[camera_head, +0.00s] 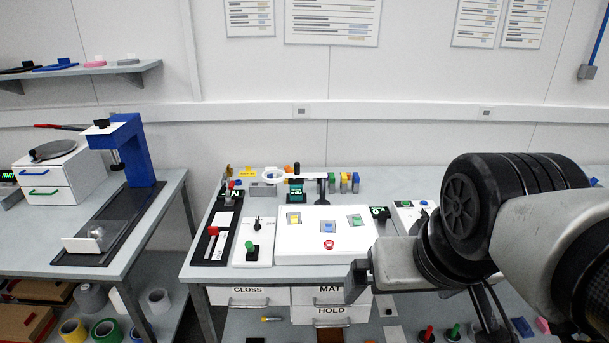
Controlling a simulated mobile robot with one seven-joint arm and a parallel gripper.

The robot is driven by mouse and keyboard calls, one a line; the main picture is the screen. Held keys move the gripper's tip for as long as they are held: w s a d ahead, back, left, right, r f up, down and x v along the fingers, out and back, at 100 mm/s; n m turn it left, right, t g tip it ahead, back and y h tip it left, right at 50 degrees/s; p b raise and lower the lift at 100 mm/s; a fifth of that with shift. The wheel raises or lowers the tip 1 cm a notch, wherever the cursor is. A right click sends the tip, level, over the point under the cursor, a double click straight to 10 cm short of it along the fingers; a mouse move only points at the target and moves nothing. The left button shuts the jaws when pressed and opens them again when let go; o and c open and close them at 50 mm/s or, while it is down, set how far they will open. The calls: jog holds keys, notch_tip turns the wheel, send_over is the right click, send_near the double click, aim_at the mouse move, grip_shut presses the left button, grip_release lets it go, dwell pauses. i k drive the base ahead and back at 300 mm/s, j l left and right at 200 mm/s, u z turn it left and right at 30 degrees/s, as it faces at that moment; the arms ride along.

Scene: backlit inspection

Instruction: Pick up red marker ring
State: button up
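The red marker ring (328,243) is a small red ring near the front edge of a white panel (300,253) on the middle bench. It appears to lie flat there. My arm comes in from the right, and my gripper (360,275) is at the panel's front right, apart from the ring and nearer the camera. One dark finger shows; the other is hidden or unclear, so its opening cannot be told. Nothing is visibly held.
The panel also carries yellow, blue and green pieces behind the ring. A green-knobbed joystick (251,247) stands to its left. A ring-shaped lamp or magnifier (275,175) stands behind. A blue press (137,150) stands on the left bench. Drawers are below the bench.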

aim_at(326, 242)
jog(key=k+j, duration=0.15)
jog(key=i, duration=1.1)
